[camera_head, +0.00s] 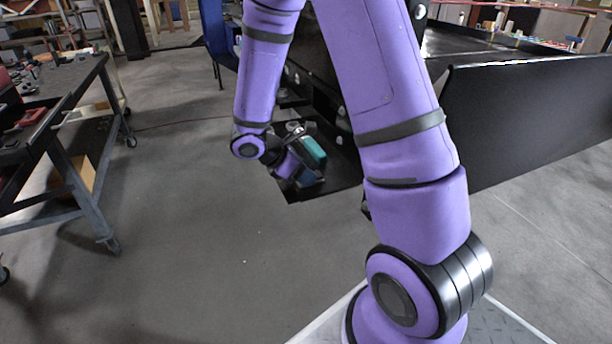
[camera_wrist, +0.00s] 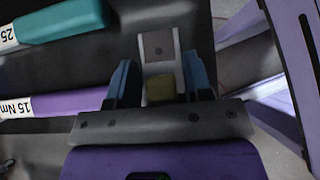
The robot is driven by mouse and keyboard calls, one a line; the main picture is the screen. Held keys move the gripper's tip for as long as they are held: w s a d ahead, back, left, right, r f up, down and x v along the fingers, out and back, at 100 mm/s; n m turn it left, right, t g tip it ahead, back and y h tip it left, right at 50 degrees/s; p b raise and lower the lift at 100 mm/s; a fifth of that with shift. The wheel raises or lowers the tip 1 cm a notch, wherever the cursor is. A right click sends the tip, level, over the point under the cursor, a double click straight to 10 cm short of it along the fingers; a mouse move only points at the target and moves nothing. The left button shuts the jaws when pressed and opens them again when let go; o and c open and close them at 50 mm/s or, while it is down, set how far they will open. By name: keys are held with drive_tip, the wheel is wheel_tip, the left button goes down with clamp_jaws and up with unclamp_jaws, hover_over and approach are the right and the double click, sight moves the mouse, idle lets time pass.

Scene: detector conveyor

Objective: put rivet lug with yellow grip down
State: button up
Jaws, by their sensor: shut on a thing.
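In the wrist view my gripper (camera_wrist: 160,72) is shut on the rivet lug, with its two blue fingers on either side of the dull yellow grip (camera_wrist: 161,88). The lug's grey metal plate (camera_wrist: 158,46), with a small hole, points away from my gripper over a dark surface. I cannot tell whether the lug touches that surface. In the head view my gripper (camera_head: 302,176) is low over a black tray (camera_head: 345,166) at the side of the black conveyor; the lug cannot be made out there.
A teal-handled tool (camera_wrist: 66,20) marked 25 and a purple-handled tool (camera_wrist: 70,103) marked 15 Nm lie left of my gripper. The teal one also shows in the head view (camera_head: 314,152). A workbench (camera_head: 60,120) stands at the left; open floor lies between.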

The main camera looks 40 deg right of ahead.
drive_tip(key=shift+r, duration=0.15)
drive_tip(key=shift+r, duration=0.6)
wheel_tip(320, 180, up, 2)
drive_tip(key=shift+r, duration=0.1)
drive_tip(key=s+a+r, duration=0.1)
drive_tip(key=s+a, duration=0.9)
drive_tip(key=a, duration=0.2)
drive_tip(key=w+d+n+t+y, duration=0.1)
drive_tip(key=w+n+t+y, duration=0.2)
drive_tip(key=w+n, duration=0.6)
drive_tip(key=w+d+n+t+y, duration=0.1)
drive_tip(key=w+n+t+y, duration=0.2)
drive_tip(key=w, duration=2)
drive_tip(key=shift+n+t, duration=2.5)
drive_tip(key=shift+n, duration=0.4)
drive_tip(key=shift+s+r, duration=0.1)
